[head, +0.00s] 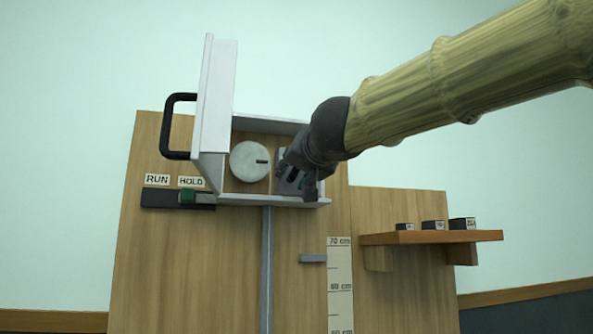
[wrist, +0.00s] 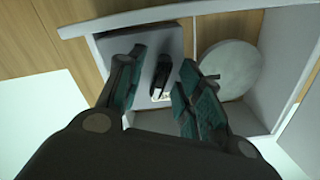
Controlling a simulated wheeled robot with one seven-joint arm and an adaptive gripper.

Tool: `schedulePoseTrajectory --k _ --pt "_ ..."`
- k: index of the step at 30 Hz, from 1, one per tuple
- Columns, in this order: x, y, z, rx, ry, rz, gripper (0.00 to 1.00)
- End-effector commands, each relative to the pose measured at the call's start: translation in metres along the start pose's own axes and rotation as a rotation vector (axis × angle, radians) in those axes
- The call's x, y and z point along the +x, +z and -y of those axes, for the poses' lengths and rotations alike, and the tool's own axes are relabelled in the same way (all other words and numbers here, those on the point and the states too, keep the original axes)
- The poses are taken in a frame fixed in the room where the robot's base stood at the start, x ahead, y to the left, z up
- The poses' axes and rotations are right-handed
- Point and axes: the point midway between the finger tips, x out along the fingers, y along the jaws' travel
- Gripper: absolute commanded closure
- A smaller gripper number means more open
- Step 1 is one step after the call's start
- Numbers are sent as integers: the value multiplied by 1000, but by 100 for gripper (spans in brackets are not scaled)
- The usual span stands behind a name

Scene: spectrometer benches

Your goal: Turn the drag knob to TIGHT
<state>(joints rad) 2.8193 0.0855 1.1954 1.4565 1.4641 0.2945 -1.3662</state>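A small black knob (wrist: 157,78) sits on a light grey plate (wrist: 172,40) inside an open box (head: 322,201). A small white label lies below the knob in the wrist view, its writing unreadable. The knob is mostly hidden by my gripper in the head view. In the head view my gripper (head: 298,180) reaches into the box's right part. No TIGHT mark is readable.
A round grey disc (head: 248,161) is beside the plate in the box. The box's door (head: 215,115) with a black handle (head: 168,126) stands open at left. Below are a RUN/HOLD slider (head: 188,197) and a scale (head: 340,285). A shelf (head: 430,237) holds three dark blocks at right.

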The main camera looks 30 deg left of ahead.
Motion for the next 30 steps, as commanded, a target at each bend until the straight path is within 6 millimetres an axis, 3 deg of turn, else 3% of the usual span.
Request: schedulePoseTrajectory --k 2,8,20,30 --pt "0 0 0 0 0 0 64" --pt "0 0 0 0 0 0 99" --pt "0 -1 0 32 0 0 100" --pt "-1 -2 1 236 -1 1 100"
